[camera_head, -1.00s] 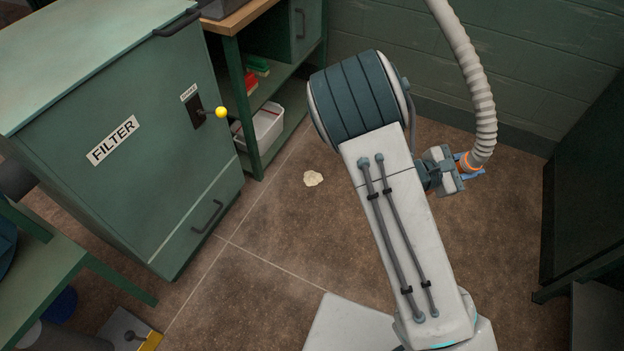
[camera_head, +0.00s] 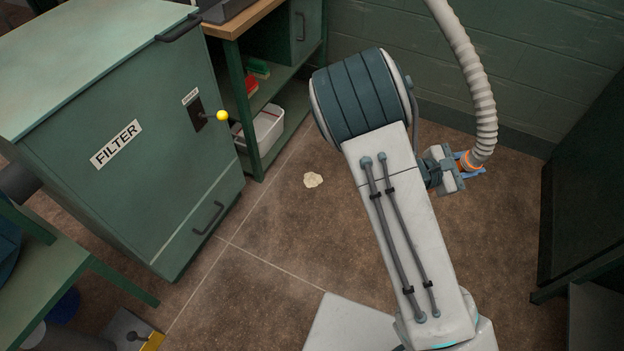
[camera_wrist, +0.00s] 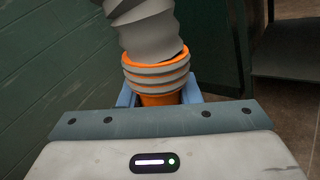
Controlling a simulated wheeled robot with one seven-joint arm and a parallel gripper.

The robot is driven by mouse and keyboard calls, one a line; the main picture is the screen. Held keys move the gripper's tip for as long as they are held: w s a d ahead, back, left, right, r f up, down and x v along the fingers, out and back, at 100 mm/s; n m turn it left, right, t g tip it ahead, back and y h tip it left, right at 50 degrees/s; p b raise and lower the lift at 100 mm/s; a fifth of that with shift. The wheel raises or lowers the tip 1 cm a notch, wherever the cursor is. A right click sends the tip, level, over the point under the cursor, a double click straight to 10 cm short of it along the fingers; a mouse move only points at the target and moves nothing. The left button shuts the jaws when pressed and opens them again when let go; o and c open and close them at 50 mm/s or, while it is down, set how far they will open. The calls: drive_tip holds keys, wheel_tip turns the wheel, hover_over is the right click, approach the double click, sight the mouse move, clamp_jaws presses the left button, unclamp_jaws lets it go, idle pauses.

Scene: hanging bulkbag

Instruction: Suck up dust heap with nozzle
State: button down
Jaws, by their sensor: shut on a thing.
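The dust heap (camera_head: 313,180) is a small pale pile on the brown floor, left of my arm in the head view. My gripper (camera_head: 470,168) is to the right of my arm, shut on the nozzle. The nozzle's orange ribbed collar (camera_head: 468,160) sits between the blue fingers. In the wrist view the orange and grey collar (camera_wrist: 155,75) is between the fingertips (camera_wrist: 158,98), with the grey hose above it. The nozzle's lower end is hidden. The nozzle is well apart from the heap.
The grey corrugated hose (camera_head: 472,70) runs up from the nozzle. A green filter cabinet (camera_head: 150,190) with a yellow-knobbed lever (camera_head: 221,116) stands left of the heap. A shelf with a white bin (camera_head: 262,130) is behind. Floor between heap and cabinet is clear.

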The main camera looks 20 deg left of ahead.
wheel_tip(320, 180, up, 8)
drive_tip(key=p, duration=0.6)
drive_tip(key=shift+r, duration=0.2)
idle(0.4)
